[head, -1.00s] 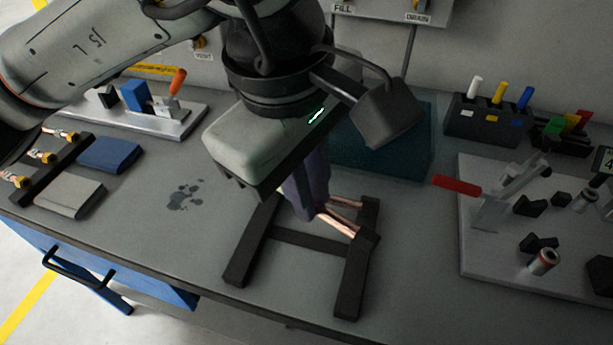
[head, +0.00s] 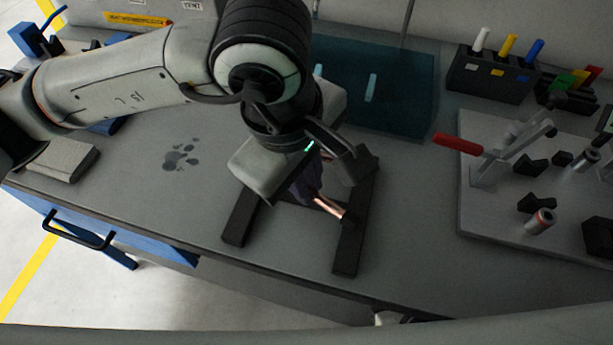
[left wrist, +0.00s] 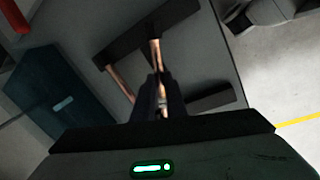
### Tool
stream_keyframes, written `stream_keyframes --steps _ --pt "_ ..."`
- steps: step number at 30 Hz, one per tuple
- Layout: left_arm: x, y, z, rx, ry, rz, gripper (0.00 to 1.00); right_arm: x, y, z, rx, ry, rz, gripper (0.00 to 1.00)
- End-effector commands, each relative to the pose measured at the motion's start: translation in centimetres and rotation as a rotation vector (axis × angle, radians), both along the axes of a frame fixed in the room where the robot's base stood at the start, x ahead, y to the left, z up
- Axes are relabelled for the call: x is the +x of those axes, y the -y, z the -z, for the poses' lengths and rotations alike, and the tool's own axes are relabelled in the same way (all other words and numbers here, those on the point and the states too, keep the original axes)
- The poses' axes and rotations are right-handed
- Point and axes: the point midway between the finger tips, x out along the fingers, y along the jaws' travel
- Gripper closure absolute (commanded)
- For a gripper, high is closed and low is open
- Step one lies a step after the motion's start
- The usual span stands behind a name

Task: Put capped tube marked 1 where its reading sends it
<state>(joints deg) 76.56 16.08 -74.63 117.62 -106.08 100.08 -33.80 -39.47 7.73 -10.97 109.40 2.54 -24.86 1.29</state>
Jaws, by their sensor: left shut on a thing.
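Copper tubes lie across a black rack (head: 348,245) on the bench. One copper tube (head: 328,207) shows in the head view, sticking out to the right of my left gripper (head: 308,190). The left wrist view shows two tubes on the rack: one copper tube (left wrist: 155,55) runs into my left gripper (left wrist: 160,98), and another copper tube (left wrist: 120,83) lies to its left. My left gripper points down over the rack and is shut on the first tube. I cannot read any mark or see a cap. My right gripper is out of view.
A teal mat (head: 405,110) with pale slim pieces lies behind the rack. A grey plate with a red-handled clamp (head: 458,144) and fittings is at right. A black block with coloured pegs (head: 493,75) stands behind it.

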Motion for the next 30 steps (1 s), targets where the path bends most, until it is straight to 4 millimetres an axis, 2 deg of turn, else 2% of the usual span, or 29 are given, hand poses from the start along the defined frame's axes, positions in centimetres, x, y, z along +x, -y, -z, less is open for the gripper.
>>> stream_keyframes --steps 8,9,12,20,25,30 --pt "0.0 0.0 0.5 -0.001 0.001 0.001 1.0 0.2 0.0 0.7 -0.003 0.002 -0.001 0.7" --pt "0.0 0.0 0.3 -0.001 -0.001 0.001 0.85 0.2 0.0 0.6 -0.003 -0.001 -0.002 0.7" --pt "0.0 0.0 0.2 -0.001 -0.001 0.0 0.7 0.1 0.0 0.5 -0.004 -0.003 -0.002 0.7" --pt "0.0 0.0 0.2 -0.001 -0.001 0.001 0.7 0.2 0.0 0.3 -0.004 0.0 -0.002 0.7" --pt "0.0 0.0 -0.6 -0.001 0.002 0.001 0.7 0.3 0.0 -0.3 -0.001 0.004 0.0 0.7" --pt "-0.4 -0.4 -3.7 -0.003 0.006 0.003 0.7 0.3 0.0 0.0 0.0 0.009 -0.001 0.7"
